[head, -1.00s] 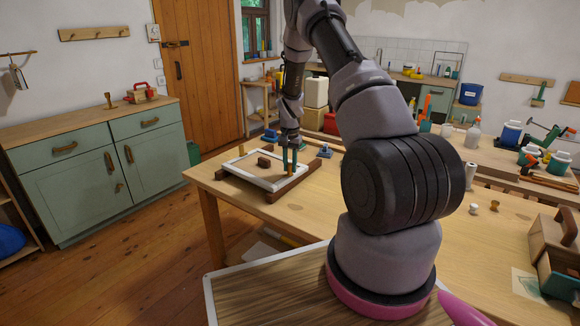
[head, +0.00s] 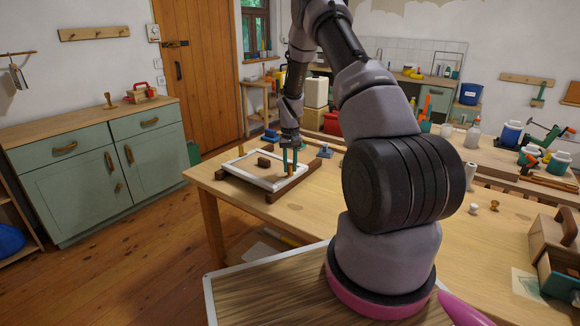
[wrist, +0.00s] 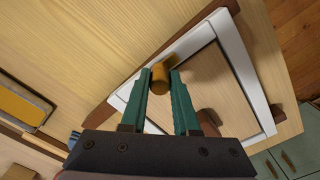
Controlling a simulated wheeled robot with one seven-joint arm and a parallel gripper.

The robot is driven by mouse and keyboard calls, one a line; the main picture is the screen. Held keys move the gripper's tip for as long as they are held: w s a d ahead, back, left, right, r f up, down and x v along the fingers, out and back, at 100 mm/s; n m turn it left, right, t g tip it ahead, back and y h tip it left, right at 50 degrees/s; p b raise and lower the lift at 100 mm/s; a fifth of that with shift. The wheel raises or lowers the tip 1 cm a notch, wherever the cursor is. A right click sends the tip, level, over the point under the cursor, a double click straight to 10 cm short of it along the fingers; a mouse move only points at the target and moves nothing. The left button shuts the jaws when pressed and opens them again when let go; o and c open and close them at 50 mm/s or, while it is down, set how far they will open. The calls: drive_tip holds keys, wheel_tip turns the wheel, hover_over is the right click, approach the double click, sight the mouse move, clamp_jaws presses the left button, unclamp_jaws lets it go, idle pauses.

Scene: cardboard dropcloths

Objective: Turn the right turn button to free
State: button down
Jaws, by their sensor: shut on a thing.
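A white-rimmed frame (head: 247,181) lies flat on the wooden table, with a pale panel inside it. A brown block-like handle (head: 264,161) stands on the panel. An orange-brown turn button (head: 241,150) sits on the frame's far left side. My gripper (head: 290,162) is at the frame's right side. In the wrist view my gripper (wrist: 160,82) is shut on the right turn button (wrist: 160,77), an orange-brown piece between the green fingers at the frame's edge. The fingers hide part of it, so I cannot tell its exact angle.
Dark wooden rails (head: 290,186) lie under the frame. A small blue item (head: 325,151) stands beyond it to the right. The table (head: 310,215) is clear in front. A green cabinet (head: 95,165) stands at the left.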

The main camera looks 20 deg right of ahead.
sight(290, 164)
drive_tip(key=c, duration=0.7)
unclamp_jaws()
drive_tip(key=shift+o, duration=0.2)
wheel_tip(290, 164, up, 11)
